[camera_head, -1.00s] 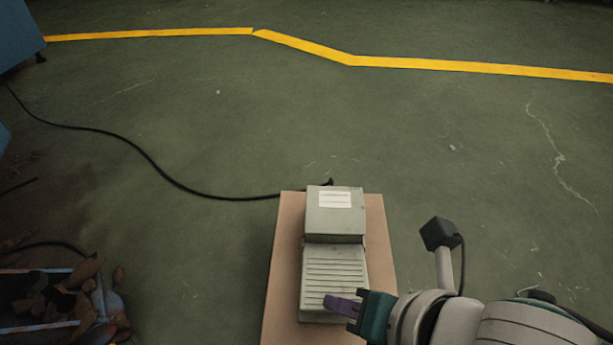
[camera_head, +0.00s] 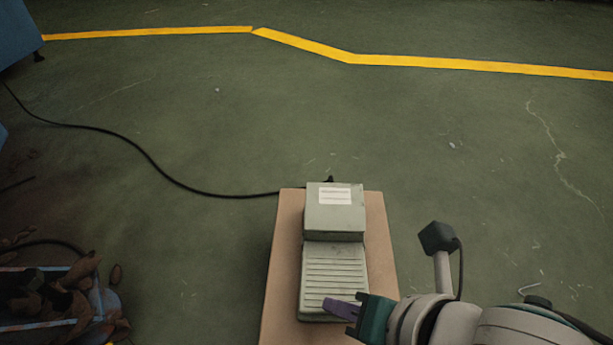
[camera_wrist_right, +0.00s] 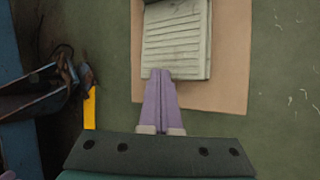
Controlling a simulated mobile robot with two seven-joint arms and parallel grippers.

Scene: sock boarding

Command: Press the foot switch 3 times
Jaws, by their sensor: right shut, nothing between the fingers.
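The foot switch (camera_head: 335,275) is a grey-green box with a ribbed pedal at its near end and a white label on its raised far end. It sits on a tan board (camera_head: 283,275). My right gripper (camera_head: 328,304) is shut and empty, with its purple fingertips over the lower part of the pedal. In the right wrist view the shut fingers (camera_wrist_right: 160,75) overlap the near edge of the ribbed pedal (camera_wrist_right: 175,40). I cannot tell whether the tips touch it. My left gripper is not in view.
A black cable (camera_head: 150,160) runs from the switch across the green floor to the left. A blue-edged bin (camera_head: 50,322) with brown, crumpled things stands at the lower left. A yellow line (camera_head: 440,65) crosses the back.

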